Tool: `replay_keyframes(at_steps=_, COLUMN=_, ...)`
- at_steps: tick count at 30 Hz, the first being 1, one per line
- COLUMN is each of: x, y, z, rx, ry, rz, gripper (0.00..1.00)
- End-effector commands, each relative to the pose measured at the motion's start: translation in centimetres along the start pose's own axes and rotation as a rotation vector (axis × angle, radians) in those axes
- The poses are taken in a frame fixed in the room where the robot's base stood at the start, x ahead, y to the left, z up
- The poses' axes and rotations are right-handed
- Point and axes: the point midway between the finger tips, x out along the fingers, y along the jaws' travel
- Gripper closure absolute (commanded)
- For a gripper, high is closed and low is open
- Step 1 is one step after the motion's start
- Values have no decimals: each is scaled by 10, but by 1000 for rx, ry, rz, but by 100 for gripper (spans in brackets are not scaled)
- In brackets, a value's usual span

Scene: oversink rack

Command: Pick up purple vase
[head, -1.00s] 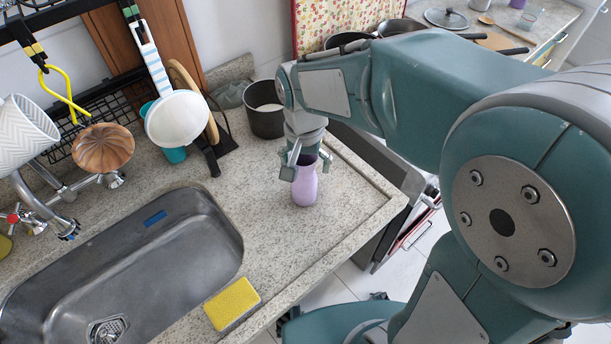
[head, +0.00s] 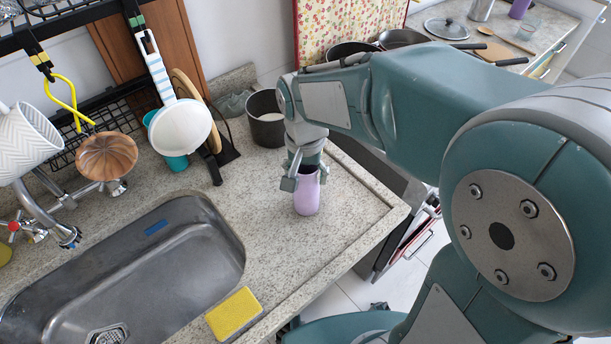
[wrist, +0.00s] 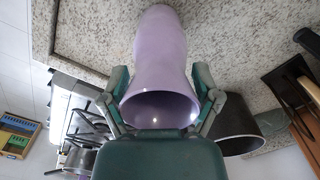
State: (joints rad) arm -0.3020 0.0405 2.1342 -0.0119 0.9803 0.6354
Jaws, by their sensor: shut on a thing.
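The purple vase (head: 307,196) is upright on or just above the speckled stone counter, right of the sink; I cannot tell whether its base touches the stone. My gripper (head: 305,180) comes down on it from above, with its fingers at the vase's upper part. In the wrist view the vase (wrist: 160,55) shows its open mouth towards the camera. The fingers of my gripper (wrist: 164,98) lie on both sides of the vase near the rim and are shut on it.
A dark pot (head: 266,128) stands behind the vase. The steel sink (head: 130,275) lies to the left, with a yellow sponge (head: 234,314) at its near right edge. The counter (head: 265,215) around the vase is bare.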

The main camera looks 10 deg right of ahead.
Motion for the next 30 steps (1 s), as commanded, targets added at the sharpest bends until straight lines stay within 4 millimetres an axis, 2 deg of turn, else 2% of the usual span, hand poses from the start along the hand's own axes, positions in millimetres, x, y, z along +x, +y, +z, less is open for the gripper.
replay_keyframes(at_steps=5, x=-26, y=-1, z=-1, rx=0, ry=8, rz=-6, gripper=80)
replay_keyframes(at_steps=14, x=-89, y=15, z=49, rx=-4, ry=12, rz=-9, gripper=80)
replay_keyframes(at_steps=21, x=-110, y=31, z=100, rx=-5, ry=9, rz=-7, gripper=80)
replay_keyframes(at_steps=27, x=-121, y=39, z=126, rx=-3, ry=7, rz=-5, gripper=80)
replay_keyframes(at_steps=30, x=-124, y=41, z=132, rx=-2, ry=6, rz=-5, gripper=80)
